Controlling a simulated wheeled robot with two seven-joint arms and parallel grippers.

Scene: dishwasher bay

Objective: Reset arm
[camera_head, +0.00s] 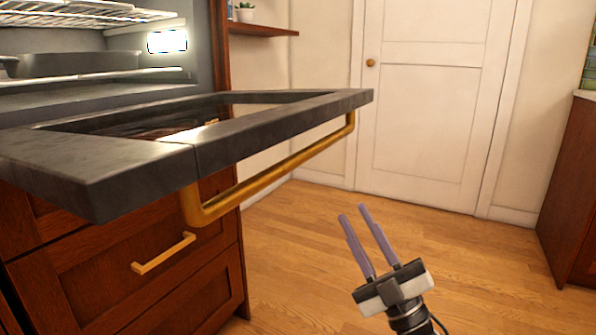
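My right gripper (365,214) shows at the lower middle right, above the wood floor. Its two purple fingers point up and a little left, with a gap between them and nothing in it. It is apart from the open door (240,130) of the oven-like appliance, whose gold bar handle (270,178) is up and to the left of the fingers. My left gripper is not in the picture.
The dark door hangs open flat, above wooden drawers (150,285) with a gold pull (163,253). Wire racks and a dark pan (85,63) are inside the appliance. A white door (430,100) stands behind. A wooden cabinet (575,190) is at right. The floor (470,270) between is clear.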

